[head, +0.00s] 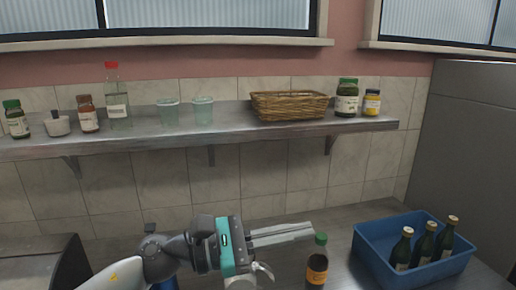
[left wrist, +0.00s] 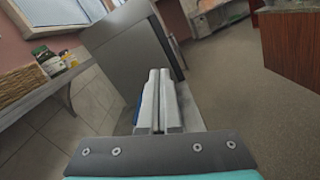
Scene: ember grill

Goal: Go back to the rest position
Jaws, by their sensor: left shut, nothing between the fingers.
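My left gripper (head: 282,234) reaches in from the lower left over the steel counter, its fingers pointing right. It is shut with nothing between the fingers, and the closed fingers also show in the left wrist view (left wrist: 158,100). A dark bottle with a green cap and orange label (head: 317,265) stands on the counter just below and right of the fingertips. I cannot tell from this angle whether the fingers touch it. My right gripper is not in view.
A blue crate (head: 375,262) with several dark bottles stands at the right of the counter. A wall shelf (head: 230,127) holds jars, two cups and a wicker basket (head: 289,106). A tall grey cabinet (head: 465,150) stands at the right. Open floor (left wrist: 235,90) shows in the left wrist view.

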